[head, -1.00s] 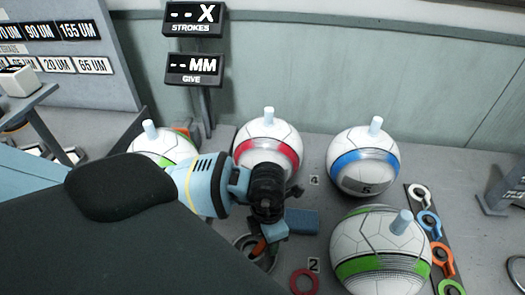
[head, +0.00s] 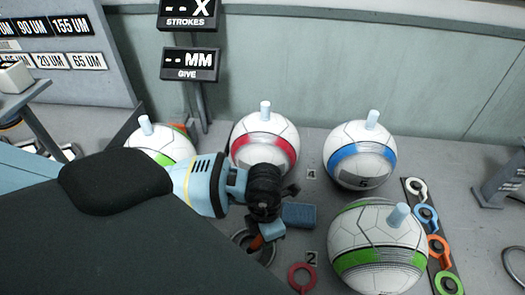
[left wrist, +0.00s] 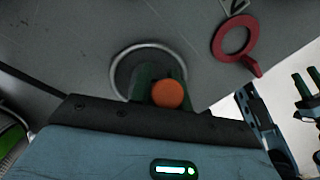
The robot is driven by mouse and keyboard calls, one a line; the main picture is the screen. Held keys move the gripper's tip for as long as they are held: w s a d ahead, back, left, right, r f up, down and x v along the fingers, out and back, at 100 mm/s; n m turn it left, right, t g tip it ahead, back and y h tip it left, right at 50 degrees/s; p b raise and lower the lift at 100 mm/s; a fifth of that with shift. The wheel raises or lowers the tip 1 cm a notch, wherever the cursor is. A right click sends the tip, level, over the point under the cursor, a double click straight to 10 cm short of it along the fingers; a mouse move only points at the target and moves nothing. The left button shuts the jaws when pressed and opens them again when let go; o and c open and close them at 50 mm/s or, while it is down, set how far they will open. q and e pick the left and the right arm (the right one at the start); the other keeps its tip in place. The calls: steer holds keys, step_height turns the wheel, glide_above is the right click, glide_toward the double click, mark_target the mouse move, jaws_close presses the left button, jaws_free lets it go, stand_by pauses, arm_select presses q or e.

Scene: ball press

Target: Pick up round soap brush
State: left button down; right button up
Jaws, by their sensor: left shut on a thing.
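The round soap brush shows in the left wrist view as an orange round knob (left wrist: 168,94) between my dark green fingers, above a dark disc with a pale rim. In the head view its orange handle (head: 256,243) shows just below my left gripper (head: 268,230), beside the round rim on the bench. My left gripper (left wrist: 156,88) is shut on the knob in the left wrist view. I cannot tell whether the brush is clear of the bench. A dark two-pronged part (left wrist: 308,84) at the right edge looks like my right gripper, cut off by the frame.
A red ring (head: 302,278) lies close by on the grey bench, near a blue block (head: 299,215). Balls with a red band (head: 264,147), a blue band (head: 360,158) and green bands (head: 378,246) stand behind and to the right. Several coloured rings (head: 437,246) lie at the right.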

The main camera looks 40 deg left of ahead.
arm_select(q)
step_height(320, 180, up, 10)
steer(key=shift+p, duration=0.35)
steer(key=m, duration=0.2)
steer(key=r+m, duration=0.1)
steer(key=m, duration=0.3)
steer(key=shift+w+d+r, duration=0.3)
steer(key=m, duration=0.2)
steer(key=r+m, duration=0.1)
steer(key=m, duration=0.1)
steer(key=shift+w+d+m+y, duration=0.1)
steer(key=shift+m+y, duration=0.2)
steer(key=m, duration=0.3)
steer(key=shift+r+m, duration=0.35)
steer(key=shift+m, duration=0.05)
steer(key=m, duration=0.2)
steer(key=r+m, duration=0.1)
steer(key=m, duration=0.1)
steer(key=shift+w+d+y, duration=0.1)
steer(key=shift+w+y, duration=0.05)
steer(key=shift+y, duration=0.15)
step_height(320, 180, up, 2)
steer(key=m, duration=1.2)
steer(key=shift+w+r, duration=0.1)
steer(key=shift+r, duration=0.1)
steer(key=shift+a, duration=0.25)
